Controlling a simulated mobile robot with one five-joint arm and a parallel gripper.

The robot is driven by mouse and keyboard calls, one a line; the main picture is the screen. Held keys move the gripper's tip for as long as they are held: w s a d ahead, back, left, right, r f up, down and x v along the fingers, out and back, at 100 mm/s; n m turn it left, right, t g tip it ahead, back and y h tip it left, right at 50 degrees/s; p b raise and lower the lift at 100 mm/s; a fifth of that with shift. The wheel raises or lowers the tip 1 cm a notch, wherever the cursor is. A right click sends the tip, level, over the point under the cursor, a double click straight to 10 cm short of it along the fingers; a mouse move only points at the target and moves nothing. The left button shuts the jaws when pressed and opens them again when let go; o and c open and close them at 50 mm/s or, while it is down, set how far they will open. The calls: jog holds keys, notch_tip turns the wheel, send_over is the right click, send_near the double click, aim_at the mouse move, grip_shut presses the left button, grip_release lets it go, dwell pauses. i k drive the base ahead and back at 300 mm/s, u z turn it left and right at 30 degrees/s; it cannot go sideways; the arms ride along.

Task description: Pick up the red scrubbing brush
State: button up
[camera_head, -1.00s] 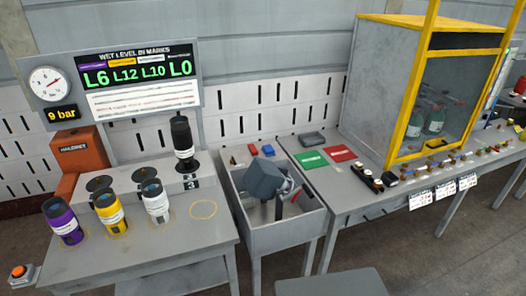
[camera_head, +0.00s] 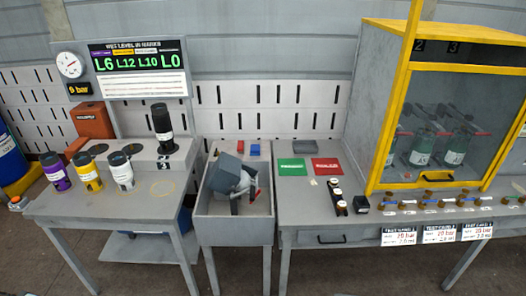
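My gripper (camera_head: 243,200), a grey block with dark fingers, is over the grey sink (camera_head: 235,231) in the middle and reaches down into it. A small red thing (camera_head: 256,193) shows beside the fingers at the right of the sink; it may be the red scrubbing brush, but it is partly hidden and too small to be sure. I cannot tell whether the fingers touch it or how far apart they are. A red block (camera_head: 255,149) and a blue block (camera_head: 241,146) lie on the ledge behind the sink.
A left table (camera_head: 120,211) carries purple, yellow, white and black cylinders.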

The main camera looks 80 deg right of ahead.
aim_at(241, 144)
jog(key=k, duration=0.3)
jog(key=z, duration=1.8)
jog(key=i, duration=1.5)
